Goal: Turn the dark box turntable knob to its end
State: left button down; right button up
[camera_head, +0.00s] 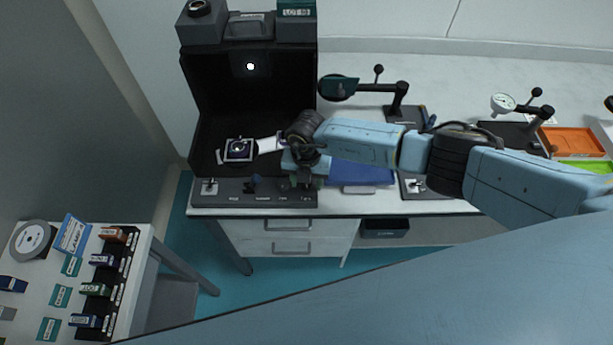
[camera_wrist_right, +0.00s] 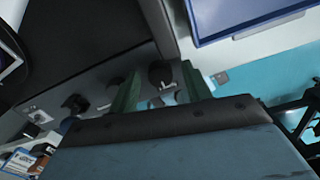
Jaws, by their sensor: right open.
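The dark box (camera_head: 222,100) stands open at the front, with a control panel (camera_head: 232,198) along its front edge. A dark knob (camera_head: 251,184) shows left of the panel's middle; the panel's right part is mostly hidden by my right gripper (camera_head: 302,178), which points down there. In the right wrist view, my right gripper (camera_wrist_right: 160,88) is open, with green fingers. A round dark knob (camera_wrist_right: 160,71) appears between its fingertips; contact cannot be told. Other knobs (camera_wrist_right: 75,103) lie left of the fingers. The panel labels are too small to read surely. My left gripper is not in view.
Inside the box is a small stage with a dark square piece (camera_head: 239,149). A blue tray (camera_head: 362,173) lies right of the box, under my right arm. A lens stand (camera_head: 396,100) stands behind. A side table (camera_head: 35,300) with small boxes is at lower left.

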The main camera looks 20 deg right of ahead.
notch_tip(320, 180, up, 13)
jog(key=shift+r, duration=0.2)
dwell(0.3)
dwell(0.3)
